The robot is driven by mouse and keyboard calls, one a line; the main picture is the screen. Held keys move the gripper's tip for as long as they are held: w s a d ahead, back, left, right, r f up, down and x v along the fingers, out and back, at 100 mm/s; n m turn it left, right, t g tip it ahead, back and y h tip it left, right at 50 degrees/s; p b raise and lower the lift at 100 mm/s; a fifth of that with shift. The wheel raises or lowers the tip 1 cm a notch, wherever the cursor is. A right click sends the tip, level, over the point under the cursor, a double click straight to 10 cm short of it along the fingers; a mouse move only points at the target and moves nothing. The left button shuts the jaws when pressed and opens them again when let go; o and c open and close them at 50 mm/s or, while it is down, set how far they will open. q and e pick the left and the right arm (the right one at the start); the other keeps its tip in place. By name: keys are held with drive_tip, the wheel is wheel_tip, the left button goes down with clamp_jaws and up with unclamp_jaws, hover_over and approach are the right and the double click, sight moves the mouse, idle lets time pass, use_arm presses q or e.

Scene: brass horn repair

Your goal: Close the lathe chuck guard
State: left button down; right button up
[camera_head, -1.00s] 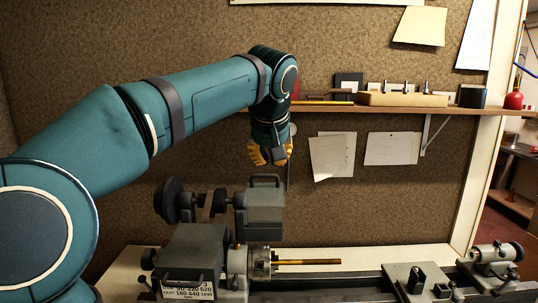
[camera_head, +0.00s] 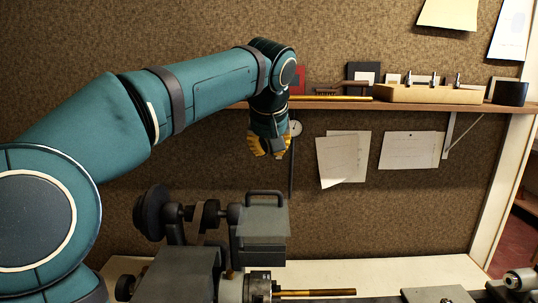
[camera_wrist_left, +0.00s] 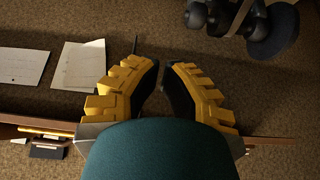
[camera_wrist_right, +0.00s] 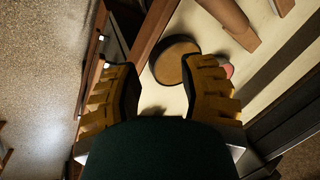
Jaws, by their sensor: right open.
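The chuck guard (camera_head: 265,222) is a grey box-like cover with a dark handle on top, standing raised above and behind the lathe chuck (camera_head: 259,288). The chuck is uncovered and a brass rod (camera_head: 320,293) sticks out of it to the right. My left gripper (camera_head: 268,157) points down in front of the wall, above the guard's handle and apart from it. In the left wrist view my left gripper (camera_wrist_left: 166,68) has its fingers apart with nothing between them. My right gripper (camera_wrist_right: 160,72) is open and empty in the right wrist view; the head view does not show it.
Dark pulleys (camera_head: 152,212) stand left of the guard, above the grey headstock (camera_head: 178,275). A shelf (camera_head: 420,104) with a wooden block (camera_head: 428,95) runs behind on the right. In the right wrist view a round brown-topped object (camera_wrist_right: 174,60) lies beyond the fingertips.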

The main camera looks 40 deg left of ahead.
use_arm(q)
hover_over(269, 201)
drive_tip(key=w+a, duration=0.3)
wheel_tip(269, 201, down, 7)
drive_tip(key=s+d, duration=0.2)
drive_tip(key=s, duration=0.1)
drive_tip(key=shift+d+f, duration=0.35)
drive_tip(key=shift+d, duration=0.05)
drive_tip(key=shift+f, duration=0.15)
drive_tip(key=shift+b, duration=0.4)
